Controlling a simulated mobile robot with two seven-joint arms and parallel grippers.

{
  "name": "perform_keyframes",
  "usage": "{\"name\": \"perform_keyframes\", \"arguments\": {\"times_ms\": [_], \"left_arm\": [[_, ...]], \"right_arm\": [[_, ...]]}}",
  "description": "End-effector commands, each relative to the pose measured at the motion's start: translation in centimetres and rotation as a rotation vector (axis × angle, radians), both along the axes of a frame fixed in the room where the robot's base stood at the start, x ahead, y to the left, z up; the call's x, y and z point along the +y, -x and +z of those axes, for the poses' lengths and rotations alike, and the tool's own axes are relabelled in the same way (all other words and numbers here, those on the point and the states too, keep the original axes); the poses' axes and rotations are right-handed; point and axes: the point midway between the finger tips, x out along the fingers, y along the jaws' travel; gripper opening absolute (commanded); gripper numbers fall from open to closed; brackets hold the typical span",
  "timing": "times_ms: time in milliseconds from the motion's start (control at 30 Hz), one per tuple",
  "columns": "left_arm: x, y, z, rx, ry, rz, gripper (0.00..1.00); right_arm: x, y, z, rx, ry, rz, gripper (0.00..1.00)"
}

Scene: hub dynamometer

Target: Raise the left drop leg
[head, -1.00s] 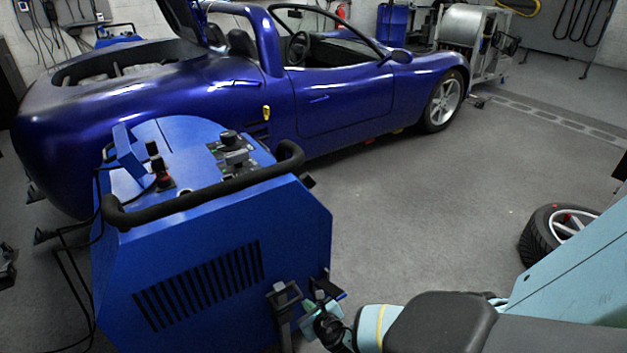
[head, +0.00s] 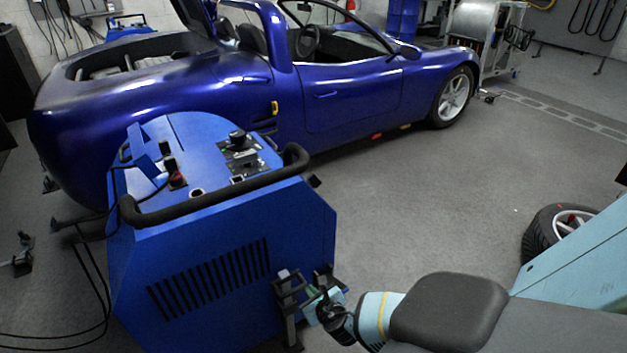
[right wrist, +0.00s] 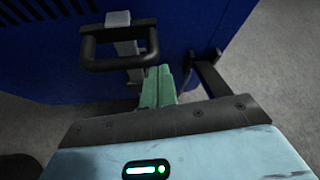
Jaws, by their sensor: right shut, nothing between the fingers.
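The blue dynamometer unit (head: 215,270) stands in the middle of the head view, with a black leg (head: 288,300) on its near right side. In the right wrist view the leg's black loop handle (right wrist: 120,66) sits on a grey upright bar against the blue panel. My right gripper (head: 312,293) is shut and empty beside the leg. In the wrist view its green fingertips (right wrist: 158,80) are just right of the handle, and I cannot tell whether they touch it. The lower leg is partly hidden. My left gripper is not in view.
A second black bracket (right wrist: 208,74) sticks out right of my fingers. A blue car (head: 330,95) stands behind the unit. A loose wheel (head: 553,228) lies at the right. Cables (head: 95,290) run along the floor at left. The floor between car and wheel is clear.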

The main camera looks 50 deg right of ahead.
Motion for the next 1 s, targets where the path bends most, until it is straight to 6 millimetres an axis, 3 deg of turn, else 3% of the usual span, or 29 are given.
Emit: {"name": "perform_keyframes", "arguments": {"times_ms": [33,400,833,1000], "left_arm": [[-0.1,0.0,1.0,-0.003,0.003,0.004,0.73],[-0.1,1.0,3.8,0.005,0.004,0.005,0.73],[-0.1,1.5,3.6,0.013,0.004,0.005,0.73],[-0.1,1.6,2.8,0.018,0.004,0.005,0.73]], "right_arm": [[0.0,-0.4,1.5,-0.009,0.000,-0.002,0.00],[0.0,-0.4,5.4,-0.009,0.000,-0.001,0.00],[0.0,-0.3,5.3,-0.006,0.000,-0.001,0.00],[-0.4,0.0,4.2,-0.002,0.000,-0.001,0.00]]}}
